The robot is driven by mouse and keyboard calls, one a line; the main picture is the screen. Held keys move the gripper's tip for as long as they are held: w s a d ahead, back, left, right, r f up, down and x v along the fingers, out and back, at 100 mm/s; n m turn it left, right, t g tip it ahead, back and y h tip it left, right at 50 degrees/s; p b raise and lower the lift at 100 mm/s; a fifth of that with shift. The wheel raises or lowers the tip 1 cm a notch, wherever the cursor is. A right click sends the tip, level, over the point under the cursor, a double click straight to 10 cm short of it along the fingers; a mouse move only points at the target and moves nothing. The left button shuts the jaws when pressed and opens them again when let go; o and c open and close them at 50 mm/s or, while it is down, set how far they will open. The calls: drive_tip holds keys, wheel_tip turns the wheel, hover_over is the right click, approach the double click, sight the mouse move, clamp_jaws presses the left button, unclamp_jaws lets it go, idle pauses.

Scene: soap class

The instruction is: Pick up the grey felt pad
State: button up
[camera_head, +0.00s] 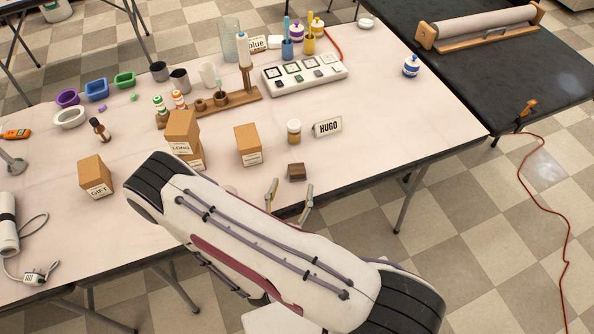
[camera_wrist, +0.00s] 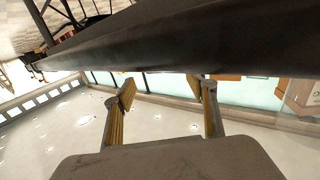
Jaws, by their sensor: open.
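I cannot make out a grey felt pad for certain in either view. Several small pieces lie on the white tray (camera_head: 272,83) at the back, too small to identify. My gripper (camera_head: 289,199) is at the table's front edge, just in front of a small brown block (camera_head: 296,173). Its two fingers are apart, with nothing visible between them. In the wrist view the open fingers (camera_wrist: 167,104) point toward a long dark band, with a bright ceiling and windows around it. My arm covers part of the front of the table.
Cardboard boxes (camera_head: 248,146) stand left of centre. A jar (camera_head: 294,131) and the HUGO sign (camera_head: 327,127) are behind the block. A wooden rack (camera_head: 235,100) and cups (camera_head: 180,79) stand further back. The right part of the table (camera_head: 410,125) is largely clear.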

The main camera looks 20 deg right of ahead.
sight(295, 176)
drive_tip(key=shift+w+d, duration=0.15)
drive_tip(key=shift+w, duration=0.05)
idle(0.3)
drive_tip(key=shift+x, duration=2.3)
drive_tip(key=c, duration=1.2)
